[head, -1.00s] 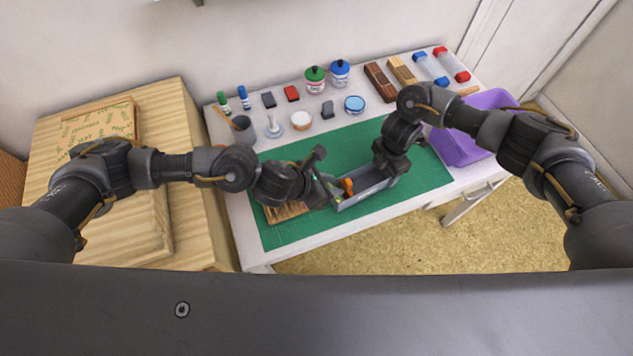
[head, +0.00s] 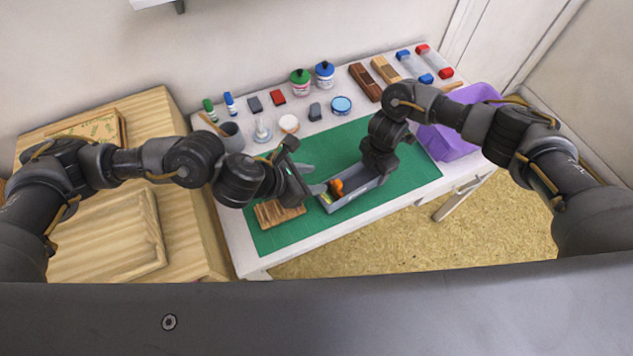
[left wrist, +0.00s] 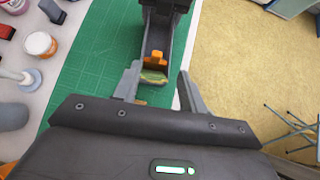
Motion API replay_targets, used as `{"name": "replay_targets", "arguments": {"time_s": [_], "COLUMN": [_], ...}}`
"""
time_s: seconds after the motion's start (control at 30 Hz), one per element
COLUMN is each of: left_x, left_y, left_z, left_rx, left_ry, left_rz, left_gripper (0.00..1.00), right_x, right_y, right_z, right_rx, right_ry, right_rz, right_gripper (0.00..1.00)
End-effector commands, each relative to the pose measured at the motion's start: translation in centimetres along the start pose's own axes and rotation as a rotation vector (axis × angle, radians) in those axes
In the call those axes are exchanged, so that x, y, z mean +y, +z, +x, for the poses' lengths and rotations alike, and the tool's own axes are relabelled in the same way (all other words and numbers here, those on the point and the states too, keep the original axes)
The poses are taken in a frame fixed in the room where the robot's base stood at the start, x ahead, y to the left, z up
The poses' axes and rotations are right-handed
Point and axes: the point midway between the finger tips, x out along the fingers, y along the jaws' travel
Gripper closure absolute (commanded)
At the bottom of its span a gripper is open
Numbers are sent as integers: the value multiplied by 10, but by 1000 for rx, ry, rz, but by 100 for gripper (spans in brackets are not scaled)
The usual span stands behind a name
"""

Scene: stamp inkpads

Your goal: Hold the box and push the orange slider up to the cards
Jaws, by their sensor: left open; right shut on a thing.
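The long grey box (head: 362,193) lies on the green mat (head: 424,172). The orange slider (head: 336,187) stands inside it towards its left end, and also shows in the left wrist view (left wrist: 156,58). Yellow-green cards (head: 326,199) lie at the box's left end, close to the slider; whether they touch is unclear. They also show in the left wrist view (left wrist: 152,77). My left gripper (left wrist: 160,88) is open and empty at the card end, its fingers pointing towards the box. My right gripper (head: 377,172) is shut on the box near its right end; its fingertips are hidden.
A slatted wooden piece (head: 279,213) lies on the mat left of the box. A purple bin (head: 458,140) stands right of the mat. Bottles, inkpads and a grey cup (head: 231,136) line the table's back. The mat behind the box is clear.

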Motion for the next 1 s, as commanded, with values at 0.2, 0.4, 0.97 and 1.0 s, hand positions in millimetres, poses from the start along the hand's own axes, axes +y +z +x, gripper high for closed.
{"name": "replay_targets", "arguments": {"time_s": [0.2, 0.4, 0.97, 1.0], "left_x": [-13, -12, 2, 3], "left_y": [72, 71, 29, 27], "left_z": [21, 25, 21, 25], "left_rx": [41, 241, 437, 438], "left_ry": [-46, -55, -5, -5], "left_rz": [181, 151, -50, -51], "left_gripper": [58, 58, 58, 58], "right_x": [0, 0, 0, 0], "right_y": [0, 0, 0, 0], "right_z": [0, 0, 0, 0], "right_rx": [0, 0, 0, 0], "right_ry": [0, 0, 0, 0], "right_rz": [0, 0, 0, 0], "right_gripper": [61, 61, 61, 61]}}
